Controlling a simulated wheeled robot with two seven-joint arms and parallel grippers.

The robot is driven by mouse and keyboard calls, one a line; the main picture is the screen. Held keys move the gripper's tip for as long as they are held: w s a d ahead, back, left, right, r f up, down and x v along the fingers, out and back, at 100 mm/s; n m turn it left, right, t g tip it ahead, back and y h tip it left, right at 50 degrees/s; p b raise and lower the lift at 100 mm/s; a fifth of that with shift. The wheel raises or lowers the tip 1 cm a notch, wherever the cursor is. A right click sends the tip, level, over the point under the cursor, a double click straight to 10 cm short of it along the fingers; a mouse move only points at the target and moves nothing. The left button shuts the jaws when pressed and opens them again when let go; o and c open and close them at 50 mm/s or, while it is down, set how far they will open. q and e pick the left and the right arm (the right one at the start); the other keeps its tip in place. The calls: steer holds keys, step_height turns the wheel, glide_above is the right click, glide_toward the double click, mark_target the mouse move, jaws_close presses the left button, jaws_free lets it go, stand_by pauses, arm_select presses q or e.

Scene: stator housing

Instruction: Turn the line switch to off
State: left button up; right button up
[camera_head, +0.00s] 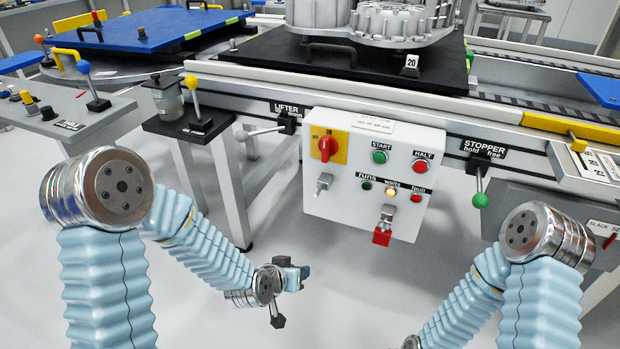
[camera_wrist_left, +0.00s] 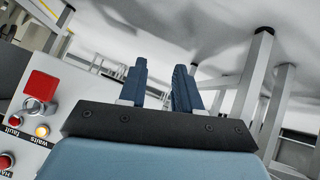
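The line switch (camera_head: 327,147) is a red rotary knob on a yellow plate. It sits at the upper left of the white control box (camera_head: 350,212) in the head view, its handle standing roughly upright. Small lettering beside it is hard to read. My left gripper (camera_head: 290,295) is below and left of the box, apart from it. In the left wrist view its two blue fingers (camera_wrist_left: 158,88) are apart with nothing between them. The switch is not seen in that view. My right arm enters at lower right, its gripper outside the picture.
The box also carries a green START button (camera_head: 379,157), a red HALT button (camera_head: 419,165), lamps with waits lit, and a red tag (camera_head: 381,237) below. The lifter lever (camera_head: 262,131) and green-knobbed stopper lever (camera_head: 480,200) flank it. Open floor lies below.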

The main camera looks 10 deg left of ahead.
arm_select(q)
steer(key=w+d+r+m+t, duration=0.1)
steer(key=w+r+t, duration=0.1)
steer(key=r, duration=0.5)
steer(key=w+d+r+t, duration=0.1)
steer(key=w+r+t, duration=0.2)
steer(key=r, duration=0.4)
steer(key=m+t+h+b, duration=0.1)
steer(key=t, duration=0.3)
glide_toward(324, 152)
steer(key=shift+p+x, duration=0.65)
steer(key=shift+x, duration=1.7)
steer(key=shift+p+x, duration=0.9)
steer(key=shift+x, duration=0.65)
steer(key=shift+b, duration=0.35)
steer(key=shift+w, duration=0.2)
